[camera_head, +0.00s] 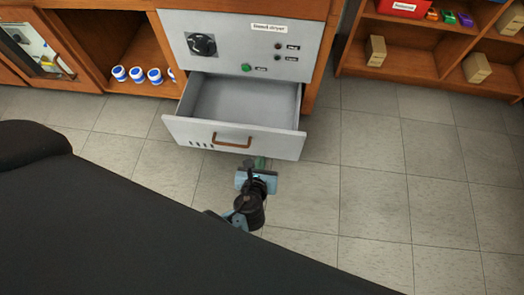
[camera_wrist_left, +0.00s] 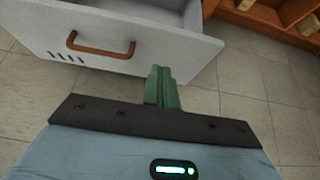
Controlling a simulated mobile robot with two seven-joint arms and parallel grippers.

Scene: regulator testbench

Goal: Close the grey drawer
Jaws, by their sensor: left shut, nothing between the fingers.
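The grey drawer (camera_head: 234,138) is pulled well out of the grey panel unit in the head view, and its inside looks empty. Its front carries a brown handle (camera_head: 231,141) and a row of dark slots. In the left wrist view the drawer front (camera_wrist_left: 150,52) and handle (camera_wrist_left: 100,46) fill the upper left. My left gripper (camera_head: 260,163) is just in front of the drawer's front, right of the handle. Its green fingers (camera_wrist_left: 161,88) are shut with nothing between them. I cannot tell whether the fingertips touch the drawer. My right gripper is not in view.
The grey panel (camera_head: 240,45) above the drawer has a black knob (camera_head: 202,44) and a green button (camera_head: 246,68). White-and-blue jars (camera_head: 137,75) stand in the left shelf. A wooden shelf (camera_head: 400,40) with boxes stands at right. Tiled floor (camera_head: 370,190) is clear.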

